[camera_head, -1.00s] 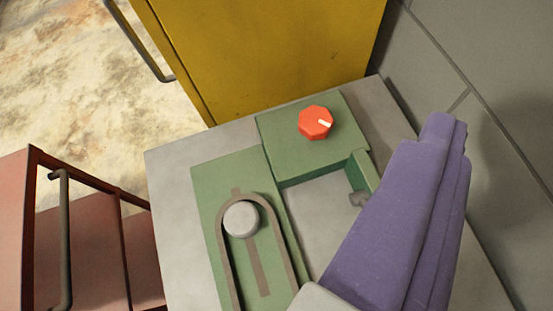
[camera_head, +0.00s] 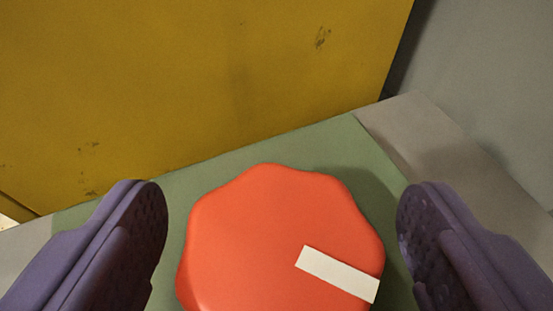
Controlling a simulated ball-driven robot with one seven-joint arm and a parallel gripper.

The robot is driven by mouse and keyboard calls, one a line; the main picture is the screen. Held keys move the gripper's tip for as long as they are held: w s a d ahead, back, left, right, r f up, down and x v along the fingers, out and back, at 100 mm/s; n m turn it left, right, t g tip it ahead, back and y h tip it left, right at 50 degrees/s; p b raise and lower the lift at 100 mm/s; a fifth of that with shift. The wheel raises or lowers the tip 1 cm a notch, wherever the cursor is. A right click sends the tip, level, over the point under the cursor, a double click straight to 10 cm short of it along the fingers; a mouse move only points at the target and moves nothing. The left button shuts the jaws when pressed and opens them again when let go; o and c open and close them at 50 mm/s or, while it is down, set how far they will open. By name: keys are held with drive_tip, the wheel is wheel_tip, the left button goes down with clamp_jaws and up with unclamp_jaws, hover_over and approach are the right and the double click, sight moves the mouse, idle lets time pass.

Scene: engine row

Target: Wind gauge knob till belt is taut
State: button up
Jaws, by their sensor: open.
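The gauge knob (camera_head: 255,235) is red-orange with a wavy rim and a white pointer mark (camera_head: 338,274). The mark points to the lower right. The knob sits on a green housing (camera_head: 350,160) and its lower edge is cut off by the frame. My gripper (camera_head: 280,225) is open, with one purple finger on each side of the knob. A gap shows between the knob and each finger, so neither seems to touch it. The belt and its track are out of view now.
A yellow cabinet (camera_head: 200,80) stands close behind the housing. A grey wall (camera_head: 490,100) rises at the right. A grey bench top (camera_head: 440,135) shows beside the housing.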

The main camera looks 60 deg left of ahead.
drive_tip(key=shift+w+a+f, duration=0.15)
drive_tip(key=shift+w+a, duration=0.05)
drive_tip(key=shift+a, duration=0.2)
drive_tip(key=shift+c, duration=0.4)
drive_tip(key=c, duration=0.9)
drive_tip(key=shift+t+p, duration=0.3)
drive_tip(key=shift+p, duration=0.15)
